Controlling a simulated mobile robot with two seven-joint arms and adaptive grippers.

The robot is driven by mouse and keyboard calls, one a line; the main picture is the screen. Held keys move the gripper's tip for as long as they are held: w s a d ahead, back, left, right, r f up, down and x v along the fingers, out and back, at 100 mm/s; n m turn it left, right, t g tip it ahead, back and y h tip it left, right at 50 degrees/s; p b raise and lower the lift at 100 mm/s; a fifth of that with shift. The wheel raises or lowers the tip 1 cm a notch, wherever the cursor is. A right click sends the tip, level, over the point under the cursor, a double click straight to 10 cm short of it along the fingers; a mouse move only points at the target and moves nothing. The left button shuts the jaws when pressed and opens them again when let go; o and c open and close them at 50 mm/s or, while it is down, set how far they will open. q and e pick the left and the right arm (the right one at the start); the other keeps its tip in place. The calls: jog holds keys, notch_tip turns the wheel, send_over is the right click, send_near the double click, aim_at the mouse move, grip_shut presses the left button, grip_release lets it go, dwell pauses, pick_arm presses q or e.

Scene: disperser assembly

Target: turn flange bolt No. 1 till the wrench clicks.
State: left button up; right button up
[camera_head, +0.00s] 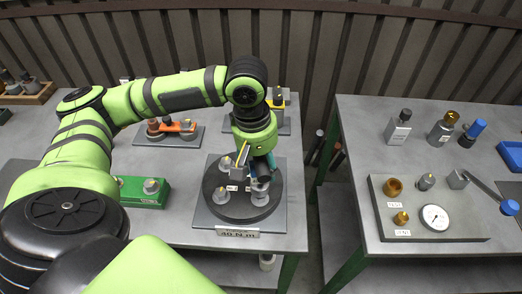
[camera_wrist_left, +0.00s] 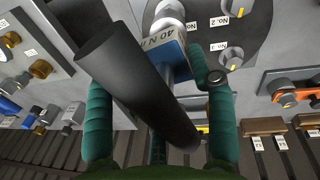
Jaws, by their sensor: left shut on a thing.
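My left gripper (camera_head: 262,172) reaches down over the round black flange (camera_head: 238,211) on a grey plate. In the left wrist view its green fingers (camera_wrist_left: 160,105) close around a wrench, with a blue block marked "40 N" (camera_wrist_left: 172,52) and a thick black handle (camera_wrist_left: 135,85). The wrench's silver head (camera_wrist_left: 166,14) is over the flange, at its right side in the head view (camera_head: 260,190). The bolt under it, and its number, are hidden. Other flange bolts with yellow marks (camera_head: 221,195) stand uncovered. My right gripper is not in view.
A "40 N m" sign (camera_head: 238,232) stands at the plate's front edge. A green block (camera_head: 143,191) lies left, and an orange part (camera_head: 174,127) lies behind. The right table holds a grey board (camera_head: 455,225) with a dial gauge (camera_head: 434,217). A gap separates the tables.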

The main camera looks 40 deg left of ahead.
pick_arm(q)
jog(key=n+p, duration=0.5)
jog(key=p, duration=0.1)
jog(key=shift+r+n+p, duration=0.1)
jog(key=shift+n+p, duration=0.2)
jog(key=shift+n, duration=0.1)
jog(key=shift+n+y+p, duration=0.3)
jog(key=shift+n+p, duration=0.2)
jog(key=shift+p, duration=0.15)
jog(key=shift+w+a+f+n, duration=0.1)
jog(key=shift+f+n, duration=0.25)
jog(key=shift+n, duration=0.05)
jog(key=shift+p, duration=0.4)
jog(key=shift+p, duration=0.5)
jog(key=shift+f, duration=0.15)
jog(key=shift+f, duration=0.35)
jog(key=shift+f, duration=0.35)
